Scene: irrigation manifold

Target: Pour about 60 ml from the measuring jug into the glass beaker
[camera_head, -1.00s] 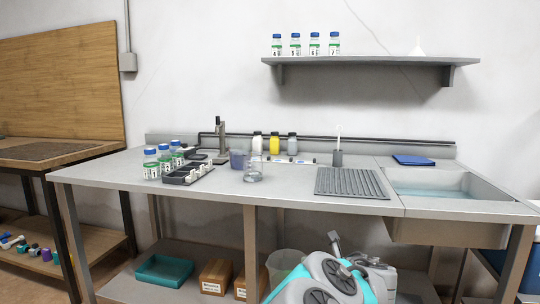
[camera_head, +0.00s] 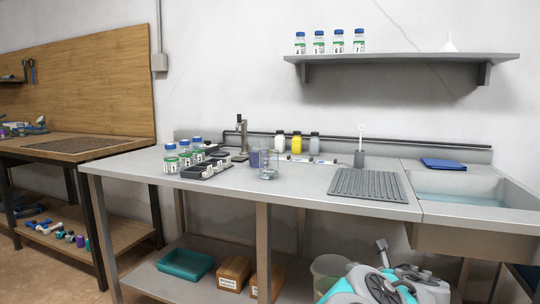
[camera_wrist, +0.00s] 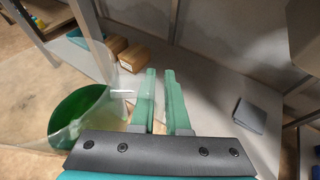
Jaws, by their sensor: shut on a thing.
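The glass beaker (camera_head: 268,168) stands upright on the metal bench, left of the ribbed drain mat, with a bluish-purple container (camera_head: 254,160) just behind it. My gripper (camera_wrist: 160,85) is in the wrist view, its two green fingers close together. A large clear jug (camera_wrist: 80,118) with green inside lies along the left of the fingers; they appear shut on its handle, though the exact grip is hard to see. In the head view a clear vessel (camera_head: 328,270), likely this jug, shows low in front of the bench, partly hidden by my arm. The beaker is well away from it.
Labelled bottles (camera_head: 184,153) and a dark rack (camera_head: 205,168) stand left of the beaker. A stand (camera_head: 241,138) and several small bottles (camera_head: 297,143) are behind it. The drain mat (camera_head: 368,184) and sink (camera_head: 460,186) lie right. Bench front near the beaker is clear.

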